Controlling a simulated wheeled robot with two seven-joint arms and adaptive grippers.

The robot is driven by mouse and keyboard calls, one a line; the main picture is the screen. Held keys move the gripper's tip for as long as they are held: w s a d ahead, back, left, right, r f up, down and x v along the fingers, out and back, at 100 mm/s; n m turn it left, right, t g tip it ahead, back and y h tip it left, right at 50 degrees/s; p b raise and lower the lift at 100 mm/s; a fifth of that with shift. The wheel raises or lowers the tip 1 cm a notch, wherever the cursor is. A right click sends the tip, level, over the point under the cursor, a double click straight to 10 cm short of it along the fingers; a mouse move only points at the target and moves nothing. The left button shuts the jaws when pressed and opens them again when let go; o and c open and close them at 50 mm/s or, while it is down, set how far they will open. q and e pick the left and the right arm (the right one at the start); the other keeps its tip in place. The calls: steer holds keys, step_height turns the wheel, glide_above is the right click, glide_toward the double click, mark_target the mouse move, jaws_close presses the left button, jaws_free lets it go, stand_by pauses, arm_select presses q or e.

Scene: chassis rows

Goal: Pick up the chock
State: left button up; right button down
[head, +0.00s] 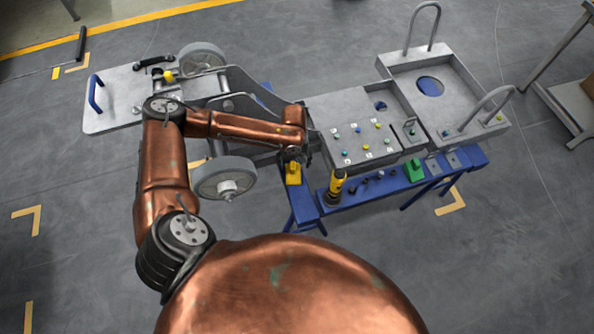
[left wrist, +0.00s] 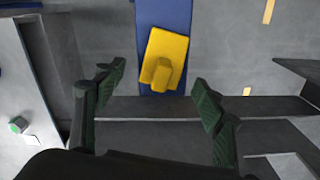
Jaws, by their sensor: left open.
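A yellow chock (head: 293,173) sits on the left end of a blue bench, below my left gripper (head: 298,158) in the head view. In the left wrist view the yellow chock (left wrist: 166,50) lies on the blue surface, with a raised block on its upper face. My left gripper (left wrist: 158,84) is open, its two dark green fingers spread to either side of the chock and apart from it. Nothing is held. In the head view my gripper and wrist partly cover the area behind the chock. My right gripper is not in view.
The blue bench (head: 310,211) also carries a yellow and black tool (head: 336,186), several small dark parts and a green block (head: 413,170). A grey chassis with a panel (head: 352,112) and an open tray (head: 465,89) stands behind. A wheel (head: 225,180) is left of the chock.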

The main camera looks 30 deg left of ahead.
mark_target(293, 171)
arm_select(q)
steer(key=shift+s+a+f, duration=0.1)
steer(key=shift+f, duration=0.8)
steer(key=shift+f+b, duration=0.3)
steer(key=shift+f, duration=0.05)
step_height(293, 171, down, 4)
steer(key=shift+a+r+b, duration=0.15)
steer(key=shift+b, duration=0.55)
steer(key=shift+f, duration=0.3)
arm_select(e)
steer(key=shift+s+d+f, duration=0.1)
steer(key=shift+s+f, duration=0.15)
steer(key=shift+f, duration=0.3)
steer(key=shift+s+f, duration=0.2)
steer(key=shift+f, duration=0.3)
arm_select(q)
steer(key=shift+c, duration=0.4)
steer(key=c, duration=1.3)
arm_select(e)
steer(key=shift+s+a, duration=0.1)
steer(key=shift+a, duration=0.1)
arm_select(q)
steer(key=shift+r, duration=0.15)
